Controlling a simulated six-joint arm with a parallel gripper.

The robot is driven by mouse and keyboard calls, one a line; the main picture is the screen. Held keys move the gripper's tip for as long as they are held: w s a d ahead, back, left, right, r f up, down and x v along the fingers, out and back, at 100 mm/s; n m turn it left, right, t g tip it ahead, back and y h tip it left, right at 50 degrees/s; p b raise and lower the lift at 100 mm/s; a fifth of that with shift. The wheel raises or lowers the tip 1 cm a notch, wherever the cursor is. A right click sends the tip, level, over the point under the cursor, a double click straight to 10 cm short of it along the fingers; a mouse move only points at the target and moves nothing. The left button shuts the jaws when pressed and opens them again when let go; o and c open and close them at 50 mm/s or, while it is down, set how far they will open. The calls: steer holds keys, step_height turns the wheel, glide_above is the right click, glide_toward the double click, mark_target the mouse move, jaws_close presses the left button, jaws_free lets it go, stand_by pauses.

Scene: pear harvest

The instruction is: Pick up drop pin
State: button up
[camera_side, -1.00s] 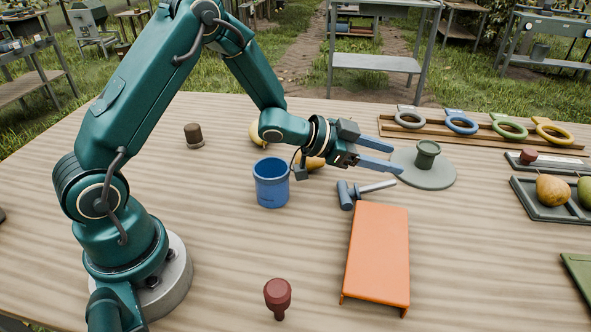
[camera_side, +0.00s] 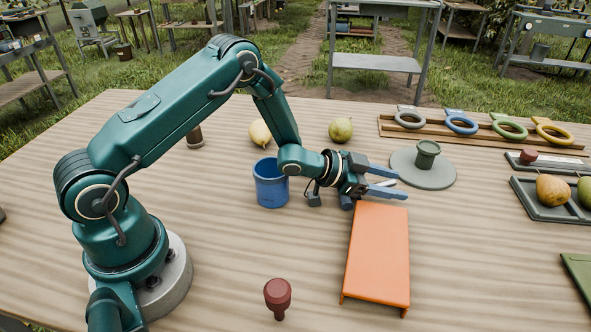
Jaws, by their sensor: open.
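A pin with a blue-grey crosswise handle (camera_side: 346,202) and a pale metal shaft lies on the table, just behind the orange stand; it looks like the drop pin. My gripper (camera_side: 403,185) is open, low over the pin, with its two blue fingers pointing right. The fingers and gripper body hide most of the pin; a bit of shaft shows between the fingers. I cannot tell whether the fingers touch it. The near finger passes close to the back edge of the orange stand (camera_side: 378,262).
A blue cup (camera_side: 271,188) stands close left of my gripper. A grey-green disc (camera_side: 423,171) with a small dark green cup lies to the right. A yellow pear (camera_side: 260,133) and a green pear (camera_side: 341,129) lie behind.

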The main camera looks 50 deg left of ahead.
jaws_close()
steer(key=shift+r, duration=0.1)
step_height(320, 180, up, 10)
steer(key=shift+f, duration=0.25)
steer(key=s+a+r+n+t+y, duration=0.1)
steer(key=s+a+r+n+y, duration=0.15)
steer(key=s, duration=0.35)
steer(key=s+a+r+n+y, duration=0.1)
steer(key=s+a+r+y, duration=0.1)
steer(key=s+a+r, duration=0.3)
steer(key=s+a+r+n+t+y, duration=0.1)
steer(key=s+a+r+n+y, duration=0.15)
steer(key=s, duration=0.45)
steer(key=w+d+f+m+h, duration=0.2)
steer(key=w+d+f, duration=0.1)
steer(key=w, duration=0.3)
steer(key=w+d+f+m+g+h, duration=0.1)
steer(key=w+d+f+m+h, duration=0.1)
steer(key=w, duration=0.4)
steer(key=w+d+f+m+g+h, duration=0.1)
steer(key=w+d+f+m+h, duration=0.1)
steer(key=w+d+f+h, duration=0.1)
steer(key=shift+x, duration=2)
